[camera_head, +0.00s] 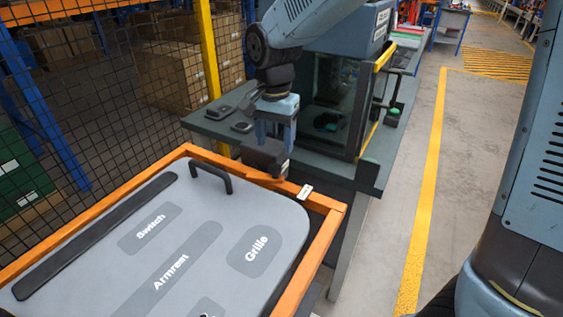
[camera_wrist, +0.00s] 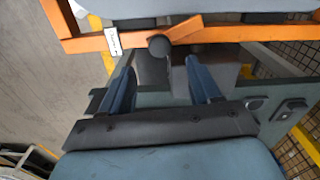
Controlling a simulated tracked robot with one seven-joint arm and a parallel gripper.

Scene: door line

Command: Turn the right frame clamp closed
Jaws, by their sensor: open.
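The orange frame (camera_head: 325,201) holds a grey door panel (camera_head: 265,210) with printed labels. At its far edge sits the right frame clamp, with an orange bar (camera_wrist: 186,30) set at a slant to the frame rail and a dark round knob (camera_wrist: 159,45). In the head view, my gripper (camera_head: 277,143) points down over the clamp, its light blue fingers spread above a dark block. In the wrist view, my gripper (camera_wrist: 160,62) is open, one finger on each side of the knob. I cannot tell whether either finger touches it.
A white tag (camera_head: 306,191) sits on the frame beside the clamp. A dark green workbench (camera_head: 372,172) with a glazed machine cabinet (camera_head: 333,95) stands just behind. Mesh fencing and a yellow post (camera_head: 208,50) are at the left. The floor (camera_head: 480,130) at right is clear.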

